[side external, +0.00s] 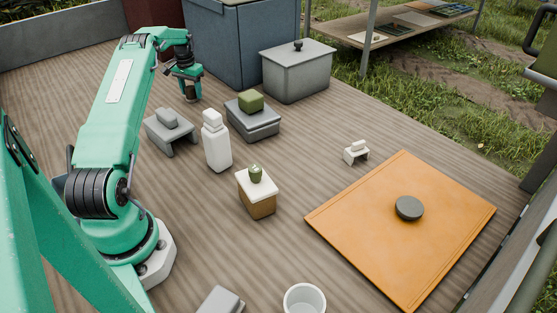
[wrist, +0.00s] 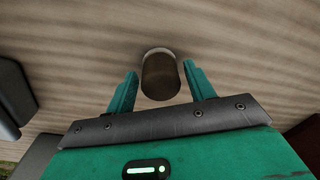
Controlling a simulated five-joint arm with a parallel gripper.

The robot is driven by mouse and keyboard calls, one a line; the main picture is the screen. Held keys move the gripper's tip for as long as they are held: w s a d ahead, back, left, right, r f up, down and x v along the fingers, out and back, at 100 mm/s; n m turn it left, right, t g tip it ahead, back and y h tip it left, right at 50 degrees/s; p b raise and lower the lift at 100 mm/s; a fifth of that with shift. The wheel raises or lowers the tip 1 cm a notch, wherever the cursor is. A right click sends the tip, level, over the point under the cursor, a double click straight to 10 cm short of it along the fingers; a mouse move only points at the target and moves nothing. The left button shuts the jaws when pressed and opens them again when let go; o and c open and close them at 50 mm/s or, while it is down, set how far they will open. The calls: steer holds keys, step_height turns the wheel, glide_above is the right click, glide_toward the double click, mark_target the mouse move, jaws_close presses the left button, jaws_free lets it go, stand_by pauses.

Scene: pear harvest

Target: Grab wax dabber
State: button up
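A short dark brown cylinder with a pale rim at its far end, which looks like the wax dabber (wrist: 161,78), stands between the fingers of my gripper (wrist: 160,68) in the wrist view. The fingers are open, one on each side, with narrow gaps to the cylinder. In the side view my gripper (side external: 191,88) points down at the back left of the deck, and a small dark part of the dabber (side external: 193,98) shows under it. Most of the dabber is hidden there by the gripper.
A grey stand (side external: 172,138), a white bottle (side external: 217,147) and a grey box with a green block (side external: 251,101) are close by. A blue bin (side external: 222,45) and a lidded grey box (side external: 298,82) stand behind. An orange board (side external: 360,225) lies at right.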

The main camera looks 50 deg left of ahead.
mark_target(191, 87)
steer(key=c, duration=0.8)
steer(key=shift+r, duration=0.2)
steer(key=shift+r, duration=1.35)
steer(key=w+d+r, duration=0.1)
steer(key=d+r, duration=0.1)
steer(key=d, duration=0.1)
steer(key=w+d+r, duration=0.2)
steer(key=d+r, duration=0.1)
steer(key=d, duration=0.1)
steer(key=w+d+r, duration=0.1)
steer(key=d+r, duration=0.2)
steer(key=d, duration=0.1)
steer(key=shift+w, duration=0.2)
